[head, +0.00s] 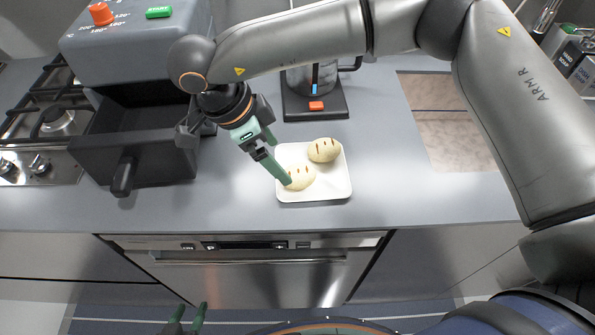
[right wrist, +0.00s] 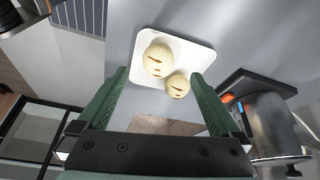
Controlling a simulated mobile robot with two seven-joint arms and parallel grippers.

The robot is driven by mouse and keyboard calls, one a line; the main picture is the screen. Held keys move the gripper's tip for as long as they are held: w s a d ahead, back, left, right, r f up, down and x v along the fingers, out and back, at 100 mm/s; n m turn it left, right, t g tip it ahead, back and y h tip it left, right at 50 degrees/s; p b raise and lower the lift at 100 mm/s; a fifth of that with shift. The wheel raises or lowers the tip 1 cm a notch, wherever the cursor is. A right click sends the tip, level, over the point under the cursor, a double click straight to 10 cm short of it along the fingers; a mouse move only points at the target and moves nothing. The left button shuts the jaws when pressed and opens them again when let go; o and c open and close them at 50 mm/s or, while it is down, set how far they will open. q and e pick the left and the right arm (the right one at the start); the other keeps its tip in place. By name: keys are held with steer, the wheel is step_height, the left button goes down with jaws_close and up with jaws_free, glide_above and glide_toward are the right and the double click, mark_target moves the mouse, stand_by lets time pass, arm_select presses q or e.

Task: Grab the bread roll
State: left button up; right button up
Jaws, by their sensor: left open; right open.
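Two pale, scored bread rolls lie on a white tray (head: 338,190) on the counter. One roll (head: 299,179) is at the tray's left front and the other roll (head: 324,150) is at the back right. In the right wrist view, the two rolls (right wrist: 158,58) (right wrist: 177,86) sit side by side on the tray (right wrist: 203,56). My right gripper (head: 278,158) is open at the tray's left side. One fingertip overlaps the front-left roll in the head view; I cannot tell whether it touches. My left gripper (head: 188,316) is open and empty, low at the bottom edge.
A grey appliance (head: 150,45) with a pulled-out dark drawer (head: 135,142) stands left of the tray. A gas hob (head: 45,125) is further left. A black-based device (head: 315,105) with a metal pot stands behind the tray.

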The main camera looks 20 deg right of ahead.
mark_target(292, 172)
steer(key=shift+x, duration=0.85)
steer(key=p+x, duration=0.1)
steer(key=x, duration=0.3)
steer(key=shift+s+d, duration=0.15)
steer(key=shift+d, duration=0.15)
steer(key=shift+d+f+p, duration=0.15)
steer(key=shift+f+p, duration=0.15)
steer(key=shift+f, duration=0.3)
steer(key=c, duration=1.4)
